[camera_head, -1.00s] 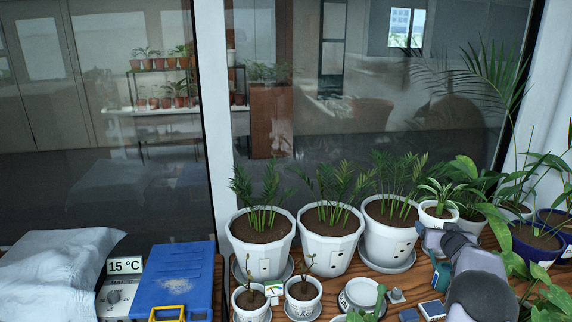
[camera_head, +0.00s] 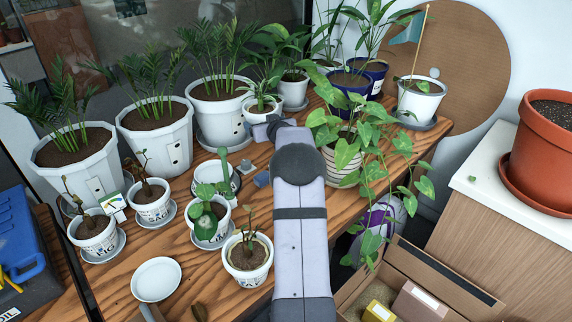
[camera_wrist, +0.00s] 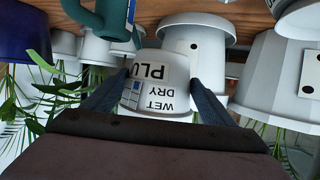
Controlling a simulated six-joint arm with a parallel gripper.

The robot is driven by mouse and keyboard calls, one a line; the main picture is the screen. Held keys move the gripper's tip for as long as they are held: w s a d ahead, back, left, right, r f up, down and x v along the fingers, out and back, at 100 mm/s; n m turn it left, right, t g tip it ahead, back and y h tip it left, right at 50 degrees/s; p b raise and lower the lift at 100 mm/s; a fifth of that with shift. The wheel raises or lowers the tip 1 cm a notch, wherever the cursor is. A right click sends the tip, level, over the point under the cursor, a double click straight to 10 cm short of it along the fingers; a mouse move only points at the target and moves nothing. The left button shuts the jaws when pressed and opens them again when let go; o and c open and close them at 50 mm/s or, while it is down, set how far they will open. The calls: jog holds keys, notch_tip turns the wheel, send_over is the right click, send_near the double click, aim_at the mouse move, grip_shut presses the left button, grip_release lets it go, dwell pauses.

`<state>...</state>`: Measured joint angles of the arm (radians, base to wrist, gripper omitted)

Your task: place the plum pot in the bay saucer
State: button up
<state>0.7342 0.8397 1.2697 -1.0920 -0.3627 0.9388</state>
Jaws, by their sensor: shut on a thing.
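The plum pot (camera_head: 262,109) is small and white, with a little palm. It is held beside the rightmost of the big white palm pots. In the wrist view, which is upside down, the plum pot (camera_wrist: 152,92) shows a label reading "PLU", "DRY" and "WET". My gripper (camera_wrist: 152,108) is shut on it, with one dark finger on each side. In the head view my arm hides most of the gripper (camera_head: 262,127). An empty white saucer (camera_head: 156,279) lies at the front left of the table; no name is readable on it. I cannot tell whether the pot touches the table.
Big white palm pots (camera_head: 154,141) line the back. A trailing plant (camera_head: 343,155) is right of my arm. An open cardboard box (camera_head: 437,277) sits at lower right.

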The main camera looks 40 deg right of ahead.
jog(key=b, duration=0.3)
send_over(266, 163)
jog(key=shift+w+f, duration=0.1)
jog(key=shift+f, duration=3.2)
jog(key=shift+f, duration=0.1)
jog(key=shift+f+b, duration=0.85)
jog(key=shift+f, duration=1.55)
jog(key=shift+f, duration=0.2)
jog(key=o, duration=1.3)
jog(key=shift+c, duration=0.2)
